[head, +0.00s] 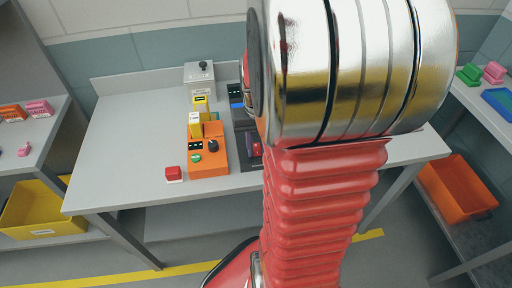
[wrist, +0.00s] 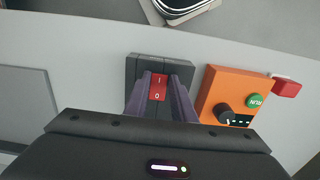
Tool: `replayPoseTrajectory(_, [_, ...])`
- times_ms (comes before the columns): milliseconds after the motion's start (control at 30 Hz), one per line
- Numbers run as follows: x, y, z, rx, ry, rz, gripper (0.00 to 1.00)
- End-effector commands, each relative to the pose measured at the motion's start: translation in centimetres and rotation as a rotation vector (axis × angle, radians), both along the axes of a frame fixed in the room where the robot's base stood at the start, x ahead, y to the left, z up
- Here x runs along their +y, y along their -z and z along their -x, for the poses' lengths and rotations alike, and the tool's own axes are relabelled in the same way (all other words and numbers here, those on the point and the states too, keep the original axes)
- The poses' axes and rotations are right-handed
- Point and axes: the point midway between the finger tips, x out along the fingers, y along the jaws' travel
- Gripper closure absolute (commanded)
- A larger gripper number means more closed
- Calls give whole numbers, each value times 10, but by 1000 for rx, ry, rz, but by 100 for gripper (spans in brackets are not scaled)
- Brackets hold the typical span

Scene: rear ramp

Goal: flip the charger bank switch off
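The red rocker switch (wrist: 158,86), marked I and 0, sits on a dark grey housing (wrist: 133,70) in the wrist view. I cannot tell which end is pressed in. The dark charger bank (head: 238,113) stands on the bench in the head view, partly hidden by my arm. My gripper (wrist: 159,76) has its two purple-grey fingers apart, one on each side of the red switch, with nothing clearly held. Whether they touch the switch or housing cannot be told.
An orange control box (head: 208,160) with a black knob and green RUN button stands close beside the dark unit. A red button block (head: 174,174) is near the front edge. A grey box (head: 200,76) stands behind. The bench's left side is clear.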

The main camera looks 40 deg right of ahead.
Motion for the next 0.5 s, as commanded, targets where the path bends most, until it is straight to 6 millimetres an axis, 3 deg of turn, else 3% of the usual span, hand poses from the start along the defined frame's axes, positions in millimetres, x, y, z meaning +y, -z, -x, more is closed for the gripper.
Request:
replayPoseTrajectory(300, [1, 0, 0, -1, 0, -1, 100])
replayPoseTrajectory(500, [0, 0, -2, 10, 0, -9, 100])
